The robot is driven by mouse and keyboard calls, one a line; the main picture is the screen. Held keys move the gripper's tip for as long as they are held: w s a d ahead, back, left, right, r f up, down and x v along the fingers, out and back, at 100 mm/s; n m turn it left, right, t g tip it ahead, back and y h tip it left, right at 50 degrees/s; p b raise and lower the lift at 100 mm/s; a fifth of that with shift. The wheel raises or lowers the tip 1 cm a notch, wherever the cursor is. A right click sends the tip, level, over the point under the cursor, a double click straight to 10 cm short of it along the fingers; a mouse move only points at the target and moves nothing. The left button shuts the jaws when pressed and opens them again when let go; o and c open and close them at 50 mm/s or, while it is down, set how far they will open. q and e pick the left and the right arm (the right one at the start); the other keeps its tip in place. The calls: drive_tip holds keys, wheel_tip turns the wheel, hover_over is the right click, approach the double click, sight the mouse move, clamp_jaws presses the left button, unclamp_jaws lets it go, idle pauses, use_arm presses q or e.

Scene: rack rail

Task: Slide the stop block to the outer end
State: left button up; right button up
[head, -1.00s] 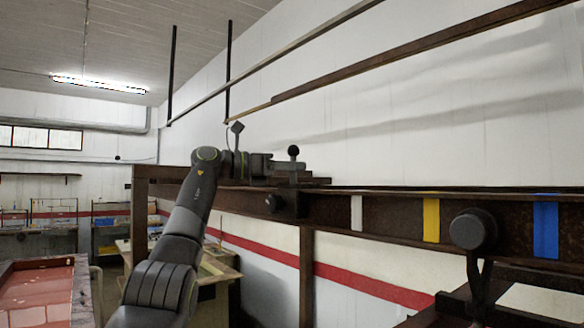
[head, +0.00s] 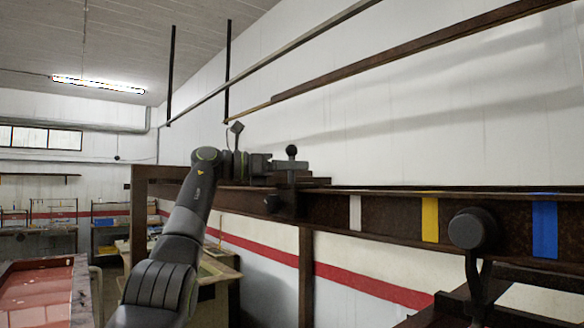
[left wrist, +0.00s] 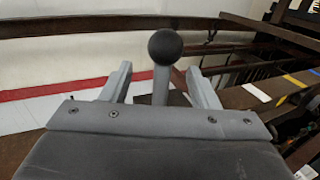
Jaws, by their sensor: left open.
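The stop block (head: 300,181) is a dark block on top of the brown rail (head: 385,215), toward its far left part. Its upright post has a black ball (head: 291,150) on top. The ball and grey post (left wrist: 161,85) also show in the left wrist view. My left gripper (head: 272,164) is at the post from the left. In the left wrist view, my left gripper (left wrist: 160,88) has its two fingers apart, one on each side of the post, with gaps visible. Whether the gripper touches the block is hidden. My right gripper is not in view.
The rail front carries white (head: 355,212), yellow (head: 430,219) and blue (head: 544,230) marks. The rail top between block and blue mark looks clear. A white wall stands behind.

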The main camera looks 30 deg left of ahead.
use_arm(q)
drive_tip(key=shift+s+a, duration=0.1)
drive_tip(key=shift+a, duration=0.05)
drive_tip(key=shift+s+a, duration=0.35)
drive_tip(key=v, duration=0.8)
idle(0.5)
drive_tip(key=v, duration=1.7)
drive_tip(key=shift+s, duration=0.15)
drive_tip(key=shift+f, duration=0.2)
